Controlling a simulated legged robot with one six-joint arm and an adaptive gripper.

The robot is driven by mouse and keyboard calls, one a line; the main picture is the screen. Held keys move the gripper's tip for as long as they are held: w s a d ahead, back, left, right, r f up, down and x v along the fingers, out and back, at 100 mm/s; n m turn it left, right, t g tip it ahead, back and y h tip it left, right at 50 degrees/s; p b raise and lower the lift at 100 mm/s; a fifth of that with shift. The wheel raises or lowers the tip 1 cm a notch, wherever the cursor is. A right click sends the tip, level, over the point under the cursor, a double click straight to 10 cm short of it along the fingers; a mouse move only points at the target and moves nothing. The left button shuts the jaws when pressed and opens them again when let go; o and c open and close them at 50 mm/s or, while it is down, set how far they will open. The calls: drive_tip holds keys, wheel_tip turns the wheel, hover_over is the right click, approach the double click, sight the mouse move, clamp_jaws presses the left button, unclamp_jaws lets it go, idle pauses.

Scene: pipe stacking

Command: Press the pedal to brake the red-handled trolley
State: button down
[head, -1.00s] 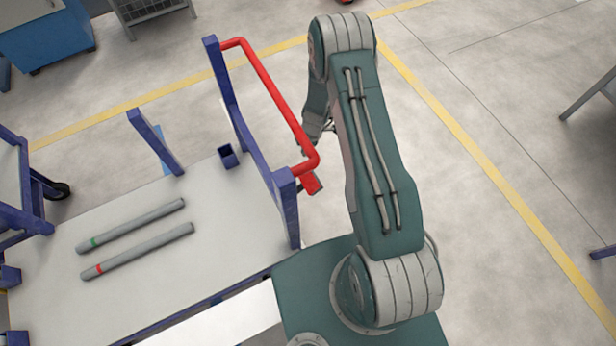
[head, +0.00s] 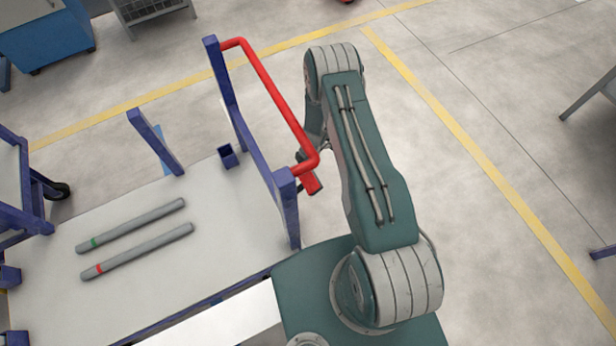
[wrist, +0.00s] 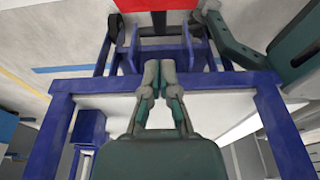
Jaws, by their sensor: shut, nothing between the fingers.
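The red-handled trolley has a blue frame (head: 229,95) and a red bar handle (head: 270,85) at its right end in the head view. A red pedal (head: 312,183) shows low beside the handle's near end. In the wrist view, the pedal (wrist: 165,5) is a red plate at the top edge, cut off by the frame. My gripper (wrist: 160,66) is shut and empty, in front of the blue frame and apart from the pedal in the picture. In the head view it is mostly hidden behind the handle and my arm.
Two grey pipes, one with a green band (head: 130,226) and one with a red band (head: 137,251), lie on the pale trolley top (head: 60,298). Another blue frame (head: 22,215) stands at left. The floor right of my arm is clear up to a grey table (head: 590,95).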

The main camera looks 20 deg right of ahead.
hover_over(306, 182)
drive_tip(key=a, duration=0.1)
drive_tip(key=f, duration=0.6)
drive_tip(key=shift+s+a, duration=0.2)
drive_tip(key=shift+s, duration=0.05)
drive_tip(key=shift+w+d+f, duration=0.2)
drive_tip(key=shift+d+f, duration=0.55)
drive_tip(key=shift+f, duration=0.25)
drive_tip(key=shift+w+d+f, duration=0.1)
drive_tip(key=shift+d+f, duration=0.3)
drive_tip(key=shift+f, duration=0.1)
drive_tip(key=shift+a, duration=0.1)
